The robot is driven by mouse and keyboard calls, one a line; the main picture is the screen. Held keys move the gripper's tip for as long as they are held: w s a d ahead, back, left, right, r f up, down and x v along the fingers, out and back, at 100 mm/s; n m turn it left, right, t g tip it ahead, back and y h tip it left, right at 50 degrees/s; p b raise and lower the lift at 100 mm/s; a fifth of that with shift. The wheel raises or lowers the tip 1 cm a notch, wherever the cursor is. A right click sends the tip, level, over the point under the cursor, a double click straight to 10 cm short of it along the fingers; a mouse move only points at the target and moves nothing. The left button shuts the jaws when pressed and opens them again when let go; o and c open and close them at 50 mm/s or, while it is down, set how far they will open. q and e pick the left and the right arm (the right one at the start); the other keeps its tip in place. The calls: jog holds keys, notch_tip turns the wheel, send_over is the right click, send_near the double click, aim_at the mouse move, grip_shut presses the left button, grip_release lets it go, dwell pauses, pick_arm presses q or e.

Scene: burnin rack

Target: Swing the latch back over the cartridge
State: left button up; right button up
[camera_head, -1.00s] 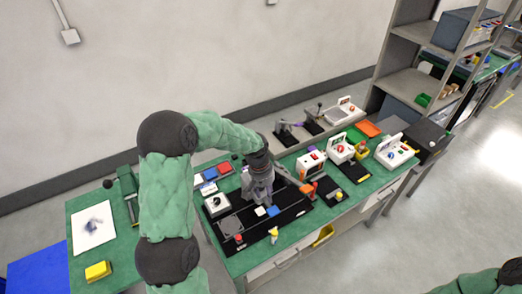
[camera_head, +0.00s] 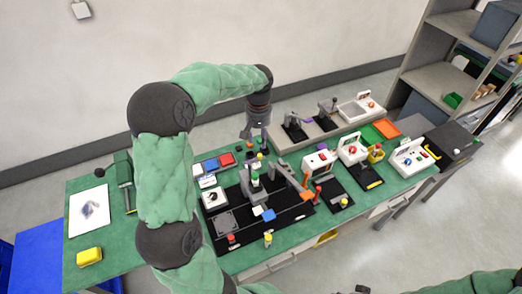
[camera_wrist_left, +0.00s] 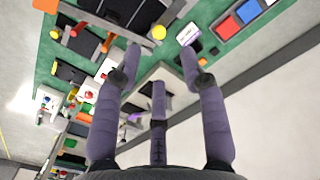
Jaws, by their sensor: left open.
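A grey fixture (camera_head: 246,186) stands on the black board (camera_head: 225,202) at the middle of the green bench. It has a small green part at its top, and a grey slanted arm (camera_head: 291,176) stands to its right. I cannot tell for sure which part is the latch or the cartridge at this size. My left gripper (camera_head: 257,140) hangs above the back edge of the bench, behind the fixture and apart from it. In the left wrist view its three fingers (camera_wrist_left: 160,58) are spread, with nothing between them. My right gripper does not show; only part of that arm shows at the bottom right.
Red, blue and white blocks (camera_head: 211,164) lie left of the fixture, near a white dial box (camera_head: 214,198). White instrument boxes (camera_head: 319,162) stand to the right. A yellow-topped piece (camera_head: 268,239) stands at the front edge. Grey shelves (camera_head: 440,75) rise at the back right.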

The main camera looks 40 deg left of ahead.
aim_at(260, 155)
pick_arm(q)
notch_tip(260, 155, down, 8)
jog(key=shift+w+f, duration=0.1)
jog(key=shift+w, duration=0.05)
dwell(0.3)
grip_shut()
